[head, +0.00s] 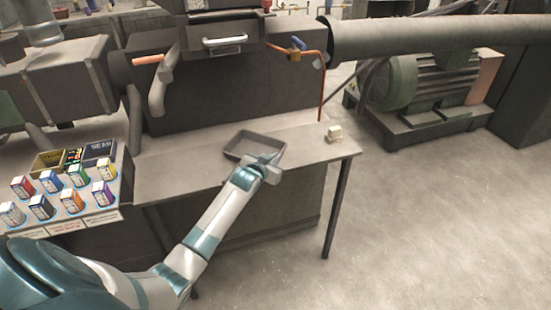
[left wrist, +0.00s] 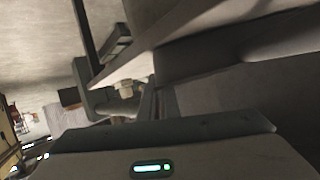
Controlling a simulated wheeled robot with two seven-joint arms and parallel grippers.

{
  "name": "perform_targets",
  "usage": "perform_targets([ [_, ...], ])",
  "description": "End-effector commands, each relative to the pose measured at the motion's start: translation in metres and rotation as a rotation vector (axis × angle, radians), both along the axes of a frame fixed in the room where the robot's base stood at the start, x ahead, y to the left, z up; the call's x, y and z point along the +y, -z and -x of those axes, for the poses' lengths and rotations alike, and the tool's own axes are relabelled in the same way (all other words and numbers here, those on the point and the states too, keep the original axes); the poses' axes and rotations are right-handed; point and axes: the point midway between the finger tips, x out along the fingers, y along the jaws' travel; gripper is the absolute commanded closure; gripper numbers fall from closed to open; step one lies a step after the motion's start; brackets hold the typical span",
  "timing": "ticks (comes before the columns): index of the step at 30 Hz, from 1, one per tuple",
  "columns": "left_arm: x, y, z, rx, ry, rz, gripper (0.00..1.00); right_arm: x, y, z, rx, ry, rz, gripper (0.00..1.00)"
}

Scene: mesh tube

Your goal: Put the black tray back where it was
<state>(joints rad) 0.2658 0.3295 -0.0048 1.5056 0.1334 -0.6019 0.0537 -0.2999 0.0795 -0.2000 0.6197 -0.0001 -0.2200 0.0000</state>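The black tray (head: 245,154), shallow and dark grey in this light, sits on or just above the grey metal table (head: 180,166), towards its front. My left gripper (head: 272,160) is at the tray's right front corner and overlaps its rim in the head view. I cannot tell whether its fingers are apart or closed on the rim. The left wrist view is dim and tilted. My right gripper is in neither view.
A small pale block (head: 334,133) lies near the table's right end. A rack of colourful boxes (head: 73,201) stands at the left. Behind the table is a grey machine (head: 215,80) with an orange pipe. A green motor (head: 420,88) stands on the floor at the right.

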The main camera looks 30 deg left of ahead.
Motion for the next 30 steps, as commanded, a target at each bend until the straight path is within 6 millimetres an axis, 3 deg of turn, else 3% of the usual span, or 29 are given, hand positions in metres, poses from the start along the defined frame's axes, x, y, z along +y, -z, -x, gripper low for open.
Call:
perform_targets([
  [2,0.0,0.002,0.0,0.0,0.0,0.0,1.0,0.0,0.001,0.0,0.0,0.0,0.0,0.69],
  [5,0.0,0.002,0.0,0.0,0.0,0.0,0.81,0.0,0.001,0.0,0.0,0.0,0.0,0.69],
  [6,0.0,0.002,0.0,0.0,0.0,0.0,0.79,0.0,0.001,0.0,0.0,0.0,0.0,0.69],
  [20,0.0,-0.001,0.002,0.0,0.0,0.0,0.79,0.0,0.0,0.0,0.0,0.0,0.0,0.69],
  [30,-0.004,-0.013,0.033,-0.001,0.0,0.0,0.79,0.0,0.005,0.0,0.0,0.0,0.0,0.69],
])
